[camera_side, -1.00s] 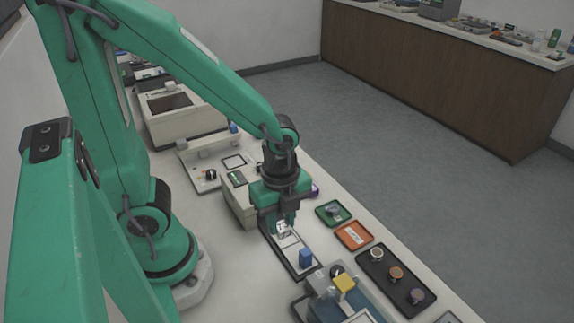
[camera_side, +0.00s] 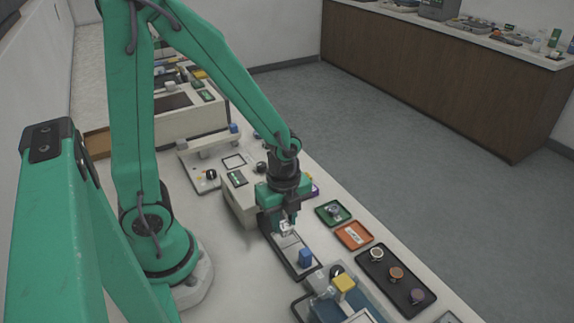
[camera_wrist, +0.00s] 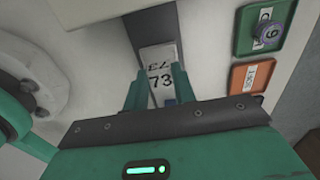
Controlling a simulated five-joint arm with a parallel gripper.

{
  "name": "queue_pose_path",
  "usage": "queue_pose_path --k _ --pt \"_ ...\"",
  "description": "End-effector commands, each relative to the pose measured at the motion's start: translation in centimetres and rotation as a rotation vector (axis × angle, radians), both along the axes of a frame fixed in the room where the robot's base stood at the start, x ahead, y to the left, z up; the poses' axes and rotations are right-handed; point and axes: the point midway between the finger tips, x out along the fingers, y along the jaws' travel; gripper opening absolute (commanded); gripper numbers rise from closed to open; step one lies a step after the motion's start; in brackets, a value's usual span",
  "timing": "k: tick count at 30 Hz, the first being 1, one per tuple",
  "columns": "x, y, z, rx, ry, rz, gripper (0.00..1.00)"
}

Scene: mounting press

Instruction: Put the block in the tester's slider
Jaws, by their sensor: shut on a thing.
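A white block (camera_wrist: 160,78) with black printed characters, "73" among them, is between my gripper's fingers (camera_wrist: 158,70) in the wrist view. In the side view my gripper (camera_side: 287,225) points down, shut on the white block (camera_side: 286,232). The pale tester body (camera_side: 238,206) stands just left of my gripper. I cannot tell whether the block touches the slider floor.
A green tray (camera_side: 333,213), an orange tray (camera_side: 353,235) and a black tray (camera_side: 391,278) with several round pieces lie to the right. The bench beside my base is partly clear.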

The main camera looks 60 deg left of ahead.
Motion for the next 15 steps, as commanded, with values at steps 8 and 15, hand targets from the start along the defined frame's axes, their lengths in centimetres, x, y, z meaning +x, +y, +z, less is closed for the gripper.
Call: queue_pose_path --k 8,15 --pt "0.0 0.0 -1.9 0.0 0.0 0.0 0.05" --pt "0.0 0.0 -2.0 0.0 -0.001 0.0 0.05"
